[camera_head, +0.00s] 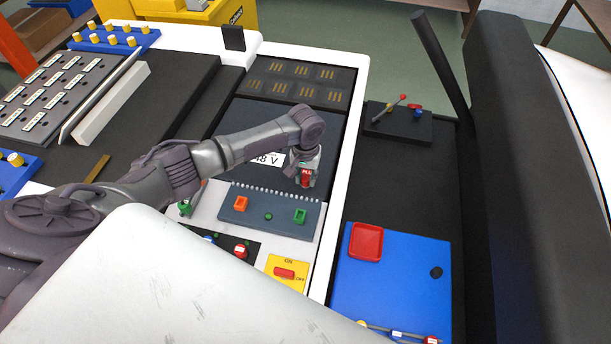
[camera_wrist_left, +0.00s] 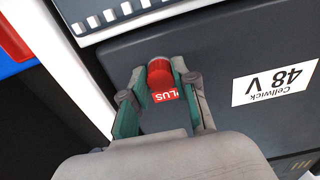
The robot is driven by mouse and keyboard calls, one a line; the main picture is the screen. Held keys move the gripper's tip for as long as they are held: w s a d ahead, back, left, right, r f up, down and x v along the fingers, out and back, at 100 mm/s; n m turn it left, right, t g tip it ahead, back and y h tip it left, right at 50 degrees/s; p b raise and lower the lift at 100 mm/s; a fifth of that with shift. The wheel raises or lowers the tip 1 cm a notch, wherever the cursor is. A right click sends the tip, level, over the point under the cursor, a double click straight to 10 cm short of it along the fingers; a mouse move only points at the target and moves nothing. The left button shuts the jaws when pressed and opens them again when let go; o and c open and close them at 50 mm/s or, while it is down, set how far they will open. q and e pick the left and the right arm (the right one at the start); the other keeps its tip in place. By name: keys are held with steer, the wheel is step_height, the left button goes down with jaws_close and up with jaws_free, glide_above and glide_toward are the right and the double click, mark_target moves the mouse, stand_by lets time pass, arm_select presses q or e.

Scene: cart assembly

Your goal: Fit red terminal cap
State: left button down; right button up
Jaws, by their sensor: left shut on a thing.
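The red terminal cap (camera_wrist_left: 160,75) is held between the two green-sided fingers of my left gripper (camera_wrist_left: 159,92) in the left wrist view. My left gripper (camera_head: 305,171) also shows in the head view, over the right front corner of the dark battery (camera_head: 272,121). The cap stands beside the red PLUS label (camera_wrist_left: 166,95), partly covering it in the wrist view. The terminal under the cap is hidden, and I cannot tell whether the cap touches it. The white 48 V label (camera_wrist_left: 274,82) lies on the battery. My right gripper is not in view.
A grey panel (camera_head: 257,216) with orange and green connectors stands just in front of the battery. A blue mat (camera_head: 392,293) at right holds an empty red tray (camera_head: 366,242) and a black round piece (camera_head: 436,272).

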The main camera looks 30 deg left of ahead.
arm_select(q)
steer(key=c, duration=0.8)
jaws_free()
step_height(320, 180, up, 12)
